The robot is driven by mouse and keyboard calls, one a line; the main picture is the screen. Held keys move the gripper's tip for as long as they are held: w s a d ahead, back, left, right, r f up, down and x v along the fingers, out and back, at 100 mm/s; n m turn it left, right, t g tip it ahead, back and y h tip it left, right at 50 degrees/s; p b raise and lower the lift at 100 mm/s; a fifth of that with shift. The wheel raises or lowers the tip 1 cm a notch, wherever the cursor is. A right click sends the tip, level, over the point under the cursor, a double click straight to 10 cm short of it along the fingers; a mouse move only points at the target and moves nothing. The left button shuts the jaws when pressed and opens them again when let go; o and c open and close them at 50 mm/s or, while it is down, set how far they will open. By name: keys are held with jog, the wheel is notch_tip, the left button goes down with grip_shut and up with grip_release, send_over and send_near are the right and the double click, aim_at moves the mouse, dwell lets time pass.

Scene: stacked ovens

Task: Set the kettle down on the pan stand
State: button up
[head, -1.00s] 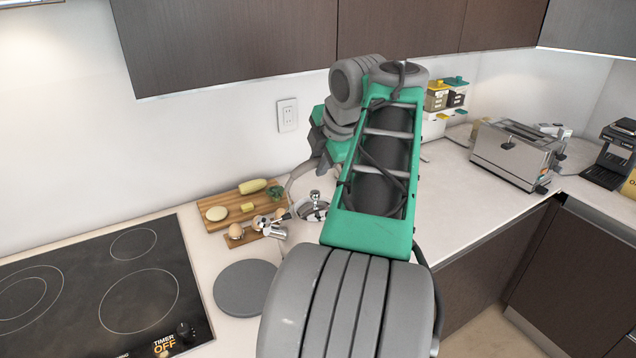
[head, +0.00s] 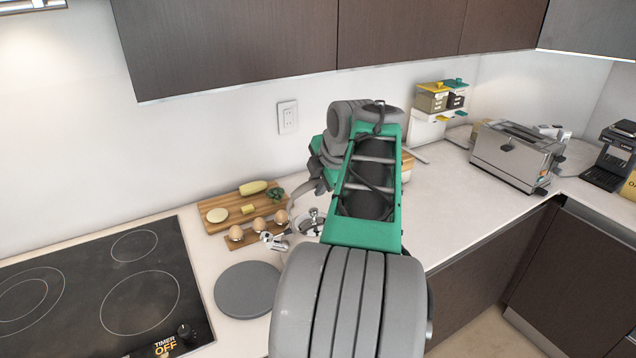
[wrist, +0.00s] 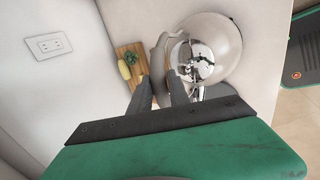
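The shiny metal kettle (head: 309,226) is mostly hidden behind my arm in the head view. Its lid knob, spout and part of its pale handle show. In the wrist view the kettle's rounded chrome body (wrist: 215,50) fills the upper middle. My gripper (wrist: 160,88) has its dark fingers on either side of the kettle handle and appears shut on it. The pan stand, a flat grey round disc (head: 247,289), lies bare on the counter, to the left of and nearer than the kettle. The kettle's base is hidden, so its height above the counter cannot be told.
A wooden board (head: 218,219) with vegetables and an egg holder (head: 231,246) with three eggs lie close to the kettle's spout. The black cooktop (head: 110,290) is left of the disc. A toaster (head: 515,155) stands at right; the counter before it is clear.

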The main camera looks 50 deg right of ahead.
jog(key=o, duration=0.4)
jog(key=v, duration=1.2)
jog(key=w+a+f+m+y, duration=0.1)
jog(key=w+a+f+m, duration=0.25)
jog(key=a, duration=0.55)
jog(key=w+a+f+m+y, duration=0.1)
jog(key=w+a+f+m, duration=0.25)
jog(key=a, duration=0.65)
jog(key=s+a+f+m, duration=0.2)
jog(key=a+f, duration=0.2)
jog(key=a, duration=0.1)
jog(key=s+a+f+m+g, duration=0.1)
jog(key=s+a+f+m, duration=0.1)
jog(key=a+f, duration=0.3)
jog(key=s+a+f+m+g, duration=0.1)
jog(key=s+a+f+m, duration=0.1)
jog(key=a+f, duration=0.3)
jog(key=shift+s+m+p, duration=0.3)
jog(key=shift+s+m, duration=0.1)
jog(key=shift+s, duration=0.4)
jog(key=shift+d, duration=0.1)
